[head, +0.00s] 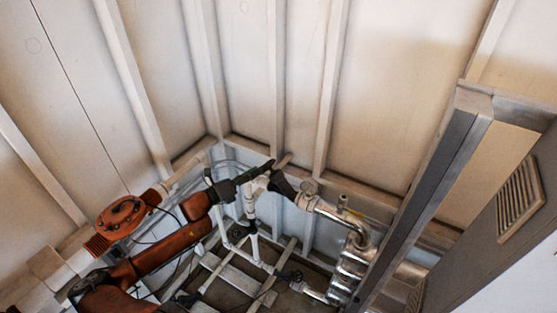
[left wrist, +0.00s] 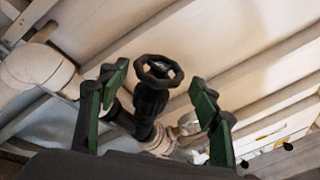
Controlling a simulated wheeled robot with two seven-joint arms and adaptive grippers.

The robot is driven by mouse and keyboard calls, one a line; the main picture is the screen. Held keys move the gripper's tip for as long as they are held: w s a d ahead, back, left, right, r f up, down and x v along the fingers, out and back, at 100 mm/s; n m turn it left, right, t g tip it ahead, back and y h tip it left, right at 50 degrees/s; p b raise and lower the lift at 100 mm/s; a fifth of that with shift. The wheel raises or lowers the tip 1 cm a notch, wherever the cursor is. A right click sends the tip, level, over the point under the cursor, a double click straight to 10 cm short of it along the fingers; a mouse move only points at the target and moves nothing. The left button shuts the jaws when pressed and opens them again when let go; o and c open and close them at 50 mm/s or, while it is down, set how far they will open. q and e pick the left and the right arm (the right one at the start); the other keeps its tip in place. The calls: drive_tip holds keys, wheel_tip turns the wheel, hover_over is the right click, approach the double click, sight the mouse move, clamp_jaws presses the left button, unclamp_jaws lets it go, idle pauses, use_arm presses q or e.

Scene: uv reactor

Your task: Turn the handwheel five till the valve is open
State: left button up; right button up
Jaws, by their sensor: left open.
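The handwheel (left wrist: 158,68) is a black spoked wheel on a black valve stem, in the middle of the left wrist view. The black valve body (head: 282,185) shows in the head view on the white pipe. My left gripper (head: 262,170) reaches in to the valve from the left. In the left wrist view its green-padded fingers (left wrist: 158,82) stand apart, one on each side of the wheel, with visible gaps. It grips nothing. The wheel's number and whether the valve is open cannot be read. My right gripper is not in view.
A round gauge (head: 309,187) sits right of the valve on the pipe. Shiny metal coils (head: 350,268) stand lower right. More black valve parts (head: 290,276) are lower down. A grey post (head: 425,205) stands at right.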

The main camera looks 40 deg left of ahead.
use_arm(q)
drive_tip(key=p+x, duration=0.1)
drive_tip(key=x, duration=0.9)
drive_tip(key=shift+w+p, duration=0.25)
drive_tip(key=shift+p, duration=0.05)
drive_tip(key=shift+c, duration=0.5)
drive_tip(key=shift+w+d+f, duration=0.1)
drive_tip(key=shift+f, duration=0.05)
drive_tip(key=c, duration=1.2)
